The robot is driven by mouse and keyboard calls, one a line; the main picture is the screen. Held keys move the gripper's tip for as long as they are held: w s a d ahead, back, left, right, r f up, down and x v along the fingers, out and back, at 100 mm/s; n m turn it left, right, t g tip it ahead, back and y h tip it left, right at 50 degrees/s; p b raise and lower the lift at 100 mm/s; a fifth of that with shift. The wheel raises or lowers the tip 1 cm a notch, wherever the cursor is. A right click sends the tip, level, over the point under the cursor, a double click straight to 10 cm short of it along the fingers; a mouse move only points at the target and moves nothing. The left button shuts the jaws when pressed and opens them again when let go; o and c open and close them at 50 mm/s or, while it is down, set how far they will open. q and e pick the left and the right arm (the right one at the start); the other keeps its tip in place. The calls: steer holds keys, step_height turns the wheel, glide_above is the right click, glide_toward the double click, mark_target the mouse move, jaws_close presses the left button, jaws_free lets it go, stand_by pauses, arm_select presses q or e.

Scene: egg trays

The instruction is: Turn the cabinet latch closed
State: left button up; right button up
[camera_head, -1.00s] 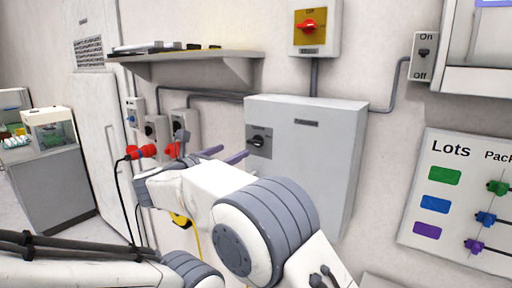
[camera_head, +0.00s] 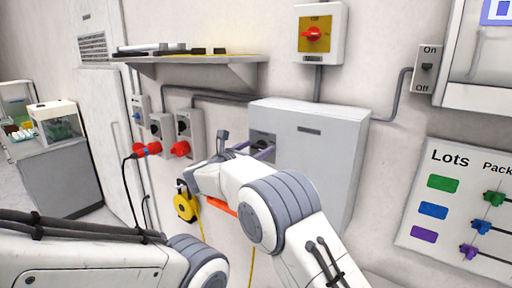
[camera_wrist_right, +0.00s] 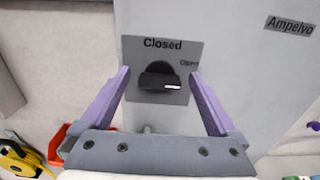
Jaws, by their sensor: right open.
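The cabinet latch is a black knob (camera_wrist_right: 158,80) on a grey plate marked "Closed" at the top and "Open" at the right. Its bar lies across the plate, with a white mark at its right end, below the word "Open". The plate sits on the grey cabinet (camera_head: 318,150). My right gripper (camera_wrist_right: 160,76) is open, with one purple finger on each side of the knob and nothing between them but the knob. I cannot tell whether a finger touches. In the head view the gripper (camera_head: 254,148) partly hides the latch (camera_head: 264,138). My left gripper is out of view.
A shelf (camera_head: 190,68) juts out above left. Switch boxes with red plugs (camera_head: 181,149) and a yellow cable reel (camera_head: 186,206) are left of my right gripper. A red rotary switch (camera_head: 313,34) is above the cabinet. A "Lots" board (camera_head: 425,210) hangs at right.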

steer(key=c, duration=1.4)
steer(key=shift+f+n+b, duration=0.15)
steer(key=shift+n+b, duration=1.25)
steer(key=shift+b, duration=0.05)
steer(key=n+b, duration=0.1)
steer(key=n, duration=0.1)
steer(key=shift+a+n, duration=0.1)
steer(key=shift+n, duration=0.3)
steer(key=n, duration=0.2)
steer(key=shift+w+n, duration=0.1)
steer(key=shift+n, duration=0.3)
steer(key=n, duration=0.2)
steer(key=shift+a+n, duration=0.1)
steer(key=shift+n, duration=0.2)
steer(key=n+p, duration=0.1)
steer(key=n, duration=0.2)
steer(key=shift+n, duration=0.3)
steer(key=shift+n+p, duration=0.6)
steer(key=shift+n, duration=1)
